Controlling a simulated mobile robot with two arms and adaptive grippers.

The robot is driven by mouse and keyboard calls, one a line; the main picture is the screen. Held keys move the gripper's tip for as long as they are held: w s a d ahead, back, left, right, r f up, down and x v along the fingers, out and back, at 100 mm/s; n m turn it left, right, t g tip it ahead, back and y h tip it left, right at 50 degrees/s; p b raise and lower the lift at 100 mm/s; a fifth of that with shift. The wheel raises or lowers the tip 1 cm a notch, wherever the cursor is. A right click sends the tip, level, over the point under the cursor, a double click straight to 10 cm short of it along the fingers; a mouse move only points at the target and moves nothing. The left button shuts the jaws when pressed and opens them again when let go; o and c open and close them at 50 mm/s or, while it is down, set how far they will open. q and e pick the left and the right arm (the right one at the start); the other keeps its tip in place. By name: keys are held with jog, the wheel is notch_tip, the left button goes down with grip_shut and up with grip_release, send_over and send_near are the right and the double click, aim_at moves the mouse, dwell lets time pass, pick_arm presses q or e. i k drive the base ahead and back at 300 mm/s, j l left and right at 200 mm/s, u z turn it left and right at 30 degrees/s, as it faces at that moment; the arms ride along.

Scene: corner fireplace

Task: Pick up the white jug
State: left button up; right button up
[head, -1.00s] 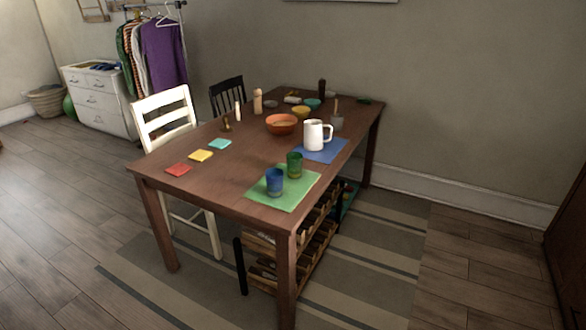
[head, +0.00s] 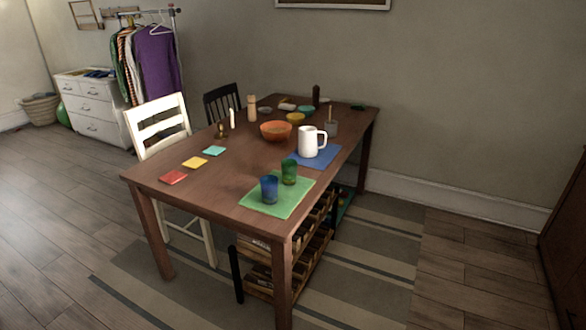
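The white jug (head: 307,142) stands upright on a blue mat (head: 329,157) on the wooden table (head: 226,178). Its handle points to the right. An orange bowl (head: 276,131) is just behind it to the left. A blue cup (head: 269,189) and a green cup (head: 289,172) stand on a green mat (head: 256,203) in front of it. Neither of my grippers shows in the head view.
A white chair (head: 158,122) is at the table's left side, a black chair (head: 221,102) behind it. A wooden rack (head: 318,237) with several items sits under the table. The striped rug (head: 377,256) and floor right of the table are free.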

aim_at(308, 148)
jog(key=i+j+z, duration=0.25)
jog(key=i+j, duration=0.75)
jog(key=j, duration=0.1)
